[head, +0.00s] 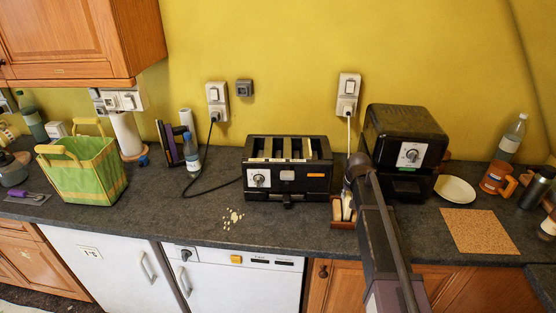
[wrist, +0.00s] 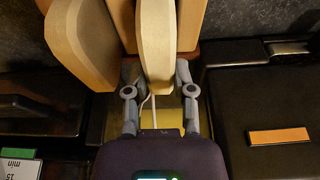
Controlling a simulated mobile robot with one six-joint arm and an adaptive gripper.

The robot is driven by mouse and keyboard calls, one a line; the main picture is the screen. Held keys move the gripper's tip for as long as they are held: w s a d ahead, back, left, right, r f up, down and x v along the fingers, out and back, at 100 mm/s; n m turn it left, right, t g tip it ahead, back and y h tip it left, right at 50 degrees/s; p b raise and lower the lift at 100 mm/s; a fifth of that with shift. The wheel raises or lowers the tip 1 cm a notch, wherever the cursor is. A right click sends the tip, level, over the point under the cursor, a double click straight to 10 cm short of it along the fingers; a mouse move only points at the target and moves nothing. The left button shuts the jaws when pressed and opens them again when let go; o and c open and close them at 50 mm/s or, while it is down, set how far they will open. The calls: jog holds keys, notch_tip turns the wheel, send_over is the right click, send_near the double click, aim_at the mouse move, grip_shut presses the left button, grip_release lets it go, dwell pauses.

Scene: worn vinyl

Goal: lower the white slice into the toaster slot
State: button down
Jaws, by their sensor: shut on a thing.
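My gripper (wrist: 158,95) is shut on a pale slice (wrist: 156,40), which stands on edge between the fingers in the wrist view. In the head view my gripper (head: 349,184) is low over a small brown rack (head: 342,225) just right of the toaster. Pale slices (head: 337,212) show in the rack. The held slice seems to be still at the rack; whether it is lifted clear I cannot tell. The black toaster (head: 287,180) has several long slots on top, a dial and an orange label. Its dark body with the orange label (wrist: 278,137) shows at the right in the wrist view.
Another slice (wrist: 82,42) stands close left of the held one, and browner bread (wrist: 188,25) lies behind it. A black appliance with a dial (head: 411,155) stands right of the rack. Crumbs (head: 232,218) lie before the toaster. A cork mat (head: 480,231) lies at right.

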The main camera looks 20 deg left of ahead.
jog(key=shift+r+p, duration=0.35)
jog(key=shift+r, duration=0.05)
dwell(0.5)
jog(key=shift+r+p, duration=3.65)
jog(key=shift+r, duration=0.15)
notch_tip(320, 180, up, 18)
jog(key=d+n+p, duration=0.1)
jog(key=p, duration=1.7)
jog(key=shift+s+d+r+p, duration=0.2)
jog(key=shift+s+r+p, duration=0.05)
jog(key=shift+s+p, duration=0.2)
